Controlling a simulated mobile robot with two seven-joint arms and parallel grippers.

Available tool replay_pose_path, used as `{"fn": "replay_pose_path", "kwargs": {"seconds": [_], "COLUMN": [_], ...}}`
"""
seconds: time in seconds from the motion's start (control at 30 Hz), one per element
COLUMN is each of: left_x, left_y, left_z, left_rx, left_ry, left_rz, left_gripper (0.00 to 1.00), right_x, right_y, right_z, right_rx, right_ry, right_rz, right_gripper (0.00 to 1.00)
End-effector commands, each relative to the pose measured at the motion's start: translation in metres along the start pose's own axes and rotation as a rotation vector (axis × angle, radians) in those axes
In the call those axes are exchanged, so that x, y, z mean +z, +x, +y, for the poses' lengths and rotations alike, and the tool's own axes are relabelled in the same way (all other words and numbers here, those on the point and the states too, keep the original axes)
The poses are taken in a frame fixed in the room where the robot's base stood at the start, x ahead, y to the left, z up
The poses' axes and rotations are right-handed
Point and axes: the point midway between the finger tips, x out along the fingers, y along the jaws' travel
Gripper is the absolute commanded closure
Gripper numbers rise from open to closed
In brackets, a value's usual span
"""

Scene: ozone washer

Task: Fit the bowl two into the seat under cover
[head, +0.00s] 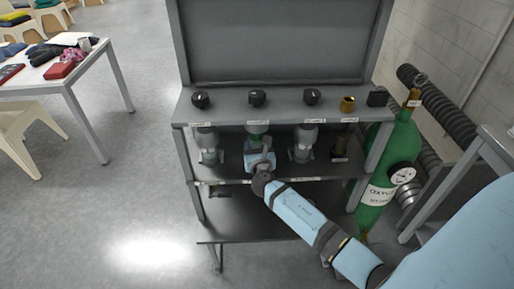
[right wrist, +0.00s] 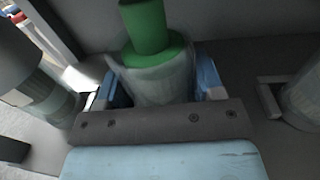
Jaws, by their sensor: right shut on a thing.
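My right gripper (head: 262,158) reaches into the grey washer stand from the front right and is at the middle position of the upper shelf. In the right wrist view, its two blue fingers (right wrist: 155,85) are shut on a clear bowl, bowl two (right wrist: 152,80), one on each side. A green cylinder with a wider green collar (right wrist: 155,45) stands upright at the bowl's mouth, and the bowl surrounds its lower part. In the head view, green (head: 257,129) shows just under the front panel, above my gripper. I cannot tell whether the bowl touches the cover above. My left gripper is not in view.
Similar clear bowls stand on the left (head: 208,146) and right (head: 302,144) of the middle position. Black knobs line the panel (head: 280,105). A green oxygen cylinder (head: 382,180) stands right of the stand. The lower shelf (head: 250,215) is mostly clear.

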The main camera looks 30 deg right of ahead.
Motion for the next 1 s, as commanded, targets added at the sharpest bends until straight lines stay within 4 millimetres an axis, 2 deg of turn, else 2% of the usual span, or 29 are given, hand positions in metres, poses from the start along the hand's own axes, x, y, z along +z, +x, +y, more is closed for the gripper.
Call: {"fn": "replay_pose_path", "kwargs": {"seconds": [0.83,0.87,0.97,1.0], "left_x": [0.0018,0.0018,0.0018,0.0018], "left_y": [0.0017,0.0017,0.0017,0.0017], "left_z": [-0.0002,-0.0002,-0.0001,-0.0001], "left_rx": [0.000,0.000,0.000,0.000], "left_ry": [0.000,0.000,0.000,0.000], "left_rz": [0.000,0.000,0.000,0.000], "left_gripper": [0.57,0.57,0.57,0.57], "right_x": [-0.0034,-0.0034,-0.0034,-0.0035], "right_y": [0.0030,0.0030,0.0030,0.0029], "right_z": [0.0000,0.0000,0.0000,0.0000], "right_rx": [0.000,0.000,0.000,0.000], "right_ry": [0.000,0.000,0.000,0.000], "right_rz": [-0.001,-0.001,-0.001,-0.001], "right_gripper": [0.83,0.36,0.13,0.09]}}
